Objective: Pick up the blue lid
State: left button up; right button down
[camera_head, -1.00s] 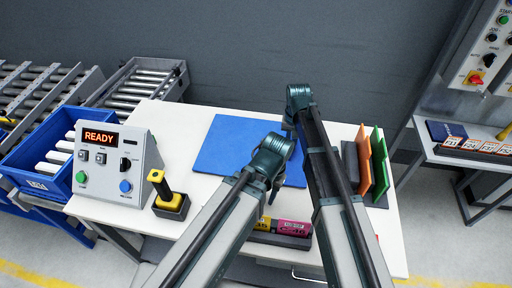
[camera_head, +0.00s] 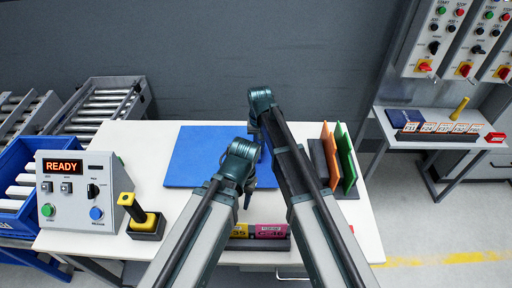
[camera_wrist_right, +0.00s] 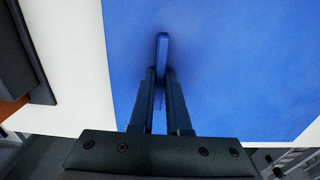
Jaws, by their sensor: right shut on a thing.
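A flat blue square, the blue lid (camera_head: 196,162), lies on or just above the white table in the head view, partly covered by my arms. In the right wrist view the blue surface (camera_wrist_right: 245,65) fills most of the picture. My right gripper (camera_wrist_right: 161,78) is shut on a thin upright blue piece, which looks like the lid's handle; I cannot tell how it joins the surface. In the head view my right gripper's fingers are hidden behind its arm. My left gripper (camera_head: 245,190) hangs by the lid's near edge; its fingers are too small to judge.
The white table (camera_head: 130,150) holds a control box (camera_head: 78,188) reading READY, a yellow-black tool (camera_head: 141,215), a rack with orange (camera_head: 327,156) and green (camera_head: 344,155) panels, and yellow and pink labelled pieces (camera_head: 270,231). A side table (camera_head: 450,145) stands at right.

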notch_tip(320, 180, up, 9)
jog(key=p, duration=0.8)
notch_tip(320, 180, up, 8)
jog(key=p, duration=0.8)
jog(key=shift+f, duration=0.1)
